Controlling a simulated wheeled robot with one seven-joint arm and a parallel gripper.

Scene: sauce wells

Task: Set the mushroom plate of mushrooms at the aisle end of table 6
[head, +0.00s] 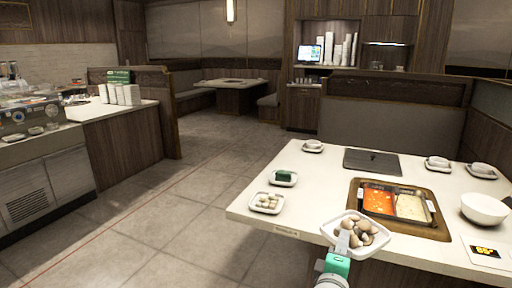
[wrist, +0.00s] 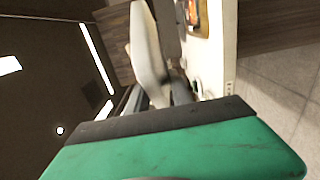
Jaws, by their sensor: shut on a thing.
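The mushroom plate (head: 375,229) is a white square dish with several brown and pale mushrooms (head: 359,236) on it. My gripper (head: 343,246) is shut on the near left rim of this plate and holds it by the near edge of the white table (head: 243,208). In the head view the plate overlaps the table edge; its height above the top is hard to tell. In the wrist view the plate's pale side (wrist: 146,52) rises beyond the green gripper body (wrist: 190,150), and the fingertips are partly hidden. The table's left end borders the open floor.
A plate of pale balls (head: 266,203) and a plate with a green block (head: 284,178) stand at the table's left end. A two-part hotpot (head: 397,204), a grill plate (head: 375,161), bowls (head: 484,208) and a card (head: 485,251) take up the rest. Tiled floor (head: 190,210) lies clear at left.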

